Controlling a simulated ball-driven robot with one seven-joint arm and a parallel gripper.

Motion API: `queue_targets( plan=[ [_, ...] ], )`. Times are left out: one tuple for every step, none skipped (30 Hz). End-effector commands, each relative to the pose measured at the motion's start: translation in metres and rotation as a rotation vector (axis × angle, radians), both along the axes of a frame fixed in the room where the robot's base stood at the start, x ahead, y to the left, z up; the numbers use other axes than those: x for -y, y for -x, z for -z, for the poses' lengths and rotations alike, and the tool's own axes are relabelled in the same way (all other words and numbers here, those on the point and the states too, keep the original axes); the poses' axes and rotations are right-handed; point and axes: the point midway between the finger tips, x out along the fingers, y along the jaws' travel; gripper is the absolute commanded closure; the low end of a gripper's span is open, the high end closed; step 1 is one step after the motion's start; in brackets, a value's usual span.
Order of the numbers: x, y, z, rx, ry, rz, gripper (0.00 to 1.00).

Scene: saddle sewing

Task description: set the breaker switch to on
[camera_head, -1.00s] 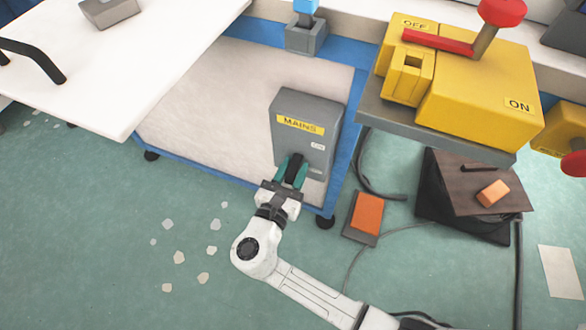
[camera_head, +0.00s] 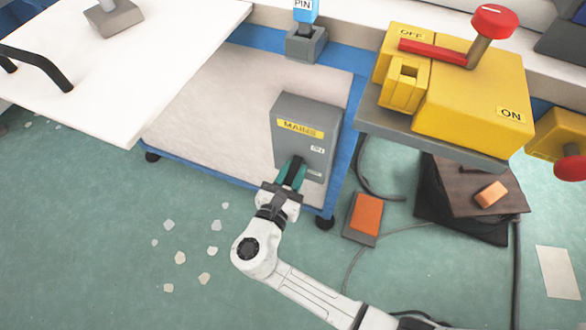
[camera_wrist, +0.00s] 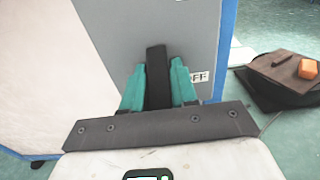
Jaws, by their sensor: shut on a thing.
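The breaker is a grey box (camera_head: 287,147) with a yellow MAINS label, on the front of the pale cabinet. Small ON and OFF labels sit on its right side, ON above OFF. My gripper (camera_head: 292,174) is at the lower part of the box. In the wrist view its teal fingers (camera_wrist: 157,88) are shut on the black switch lever (camera_wrist: 157,70), one on each side. The lever is beside the OFF label (camera_wrist: 199,77), which a finger partly covers. The lever's base is hidden by the fingers.
A yellow box (camera_head: 470,110) with a red lever and OFF and ON labels stands to the right on a grey shelf. A white table (camera_head: 150,60) is at the left. An orange pedal (camera_head: 367,214) and cables lie on the floor to the right.

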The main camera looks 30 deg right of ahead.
Motion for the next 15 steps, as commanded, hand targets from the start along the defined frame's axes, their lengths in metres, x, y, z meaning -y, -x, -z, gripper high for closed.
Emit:
queue_targets(
  plan=[
    [-0.001, 0.001, -0.007, -0.011, -0.012, 0.0, 1.0],
    [-0.001, 0.001, -0.008, -0.018, -0.021, 0.0, 1.0],
    [-0.001, 0.001, -0.009, -0.029, -0.035, 0.0, 1.0],
    [-0.001, 0.001, -0.01, -0.037, -0.045, 0.0, 1.0],
    [-0.001, 0.001, -0.011, -0.045, -0.057, 0.0, 1.0],
    [-0.002, 0.002, -0.013, -0.057, -0.073, 0.0, 1.0],
    [-0.002, 0.002, -0.014, -0.068, -0.087, 0.0, 1.0],
    [-0.002, 0.002, -0.015, -0.078, -0.1, -0.001, 1.0],
    [-0.003, 0.002, -0.017, -0.092, -0.118, -0.001, 1.0],
    [-0.003, 0.002, -0.018, -0.103, -0.134, -0.001, 1.0],
    [-0.003, 0.002, -0.019, -0.113, -0.149, -0.001, 1.0],
    [-0.003, 0.003, -0.02, -0.128, -0.169, 0.0, 1.0],
    [-0.003, 0.003, -0.02, -0.139, -0.185, 0.001, 1.0],
    [-0.003, 0.003, -0.021, -0.149, -0.198, 0.001, 1.0],
    [-0.004, 0.003, -0.022, -0.163, -0.22, 0.0, 1.0]
  ],
)
